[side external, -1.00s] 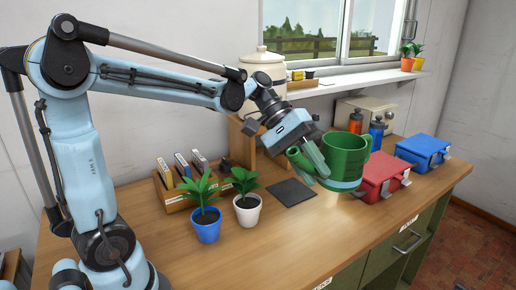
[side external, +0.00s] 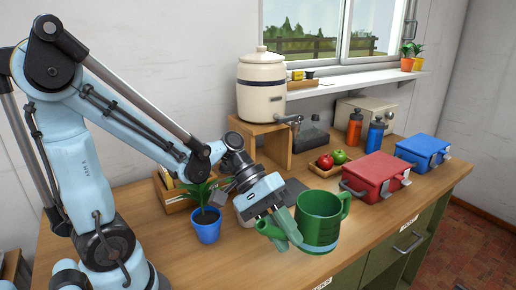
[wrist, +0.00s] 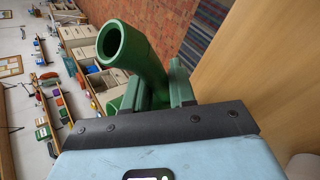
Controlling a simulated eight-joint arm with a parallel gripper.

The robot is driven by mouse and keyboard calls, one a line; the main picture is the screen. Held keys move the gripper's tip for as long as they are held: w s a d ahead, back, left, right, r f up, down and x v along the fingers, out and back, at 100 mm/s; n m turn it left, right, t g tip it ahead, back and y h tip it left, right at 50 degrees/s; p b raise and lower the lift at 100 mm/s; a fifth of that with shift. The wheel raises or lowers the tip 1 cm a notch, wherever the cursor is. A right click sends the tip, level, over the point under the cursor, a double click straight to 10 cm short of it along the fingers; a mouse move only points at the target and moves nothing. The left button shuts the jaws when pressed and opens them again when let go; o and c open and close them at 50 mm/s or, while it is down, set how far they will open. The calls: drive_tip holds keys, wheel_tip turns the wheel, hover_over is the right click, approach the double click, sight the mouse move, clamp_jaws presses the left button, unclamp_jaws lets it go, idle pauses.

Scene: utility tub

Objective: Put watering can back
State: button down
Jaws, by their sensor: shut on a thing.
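The green watering can (side external: 320,222) is near the front edge of the workbench in the side view, roughly upright, with its open top up and its handle to the right. My gripper (side external: 283,231) is shut on it at its left, spout side. In the wrist view, the can's spout (wrist: 125,52) rises beside my gripper's two fingers (wrist: 155,92); the can's body is mostly hidden there. I cannot tell exactly how high the can is above the bench.
A blue-potted plant (side external: 207,228) stands close left of my gripper; a white pot (side external: 243,212) is mostly hidden behind it. A red toolbox (side external: 375,178) and a blue toolbox (side external: 422,150) stand right. A fruit tray (side external: 325,170) and a cream dispenser on a wooden stand (side external: 262,88) are behind.

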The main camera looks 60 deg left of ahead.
drive_tip(key=shift+w+a+f, duration=0.7)
drive_tip(key=shift+a+f, duration=0.25)
drive_tip(key=shift+f, duration=0.45)
drive_tip(key=shift+w+a+f, duration=0.7)
drive_tip(key=shift+a+f, duration=0.3)
drive_tip(key=shift+f, duration=0.35)
drive_tip(key=shift+w+a+f, duration=0.7)
drive_tip(key=shift+a+f, duration=0.25)
drive_tip(key=shift+f, duration=0.45)
drive_tip(key=shift+f, duration=0.1)
drive_tip(key=c, duration=0.9)
unclamp_jaws()
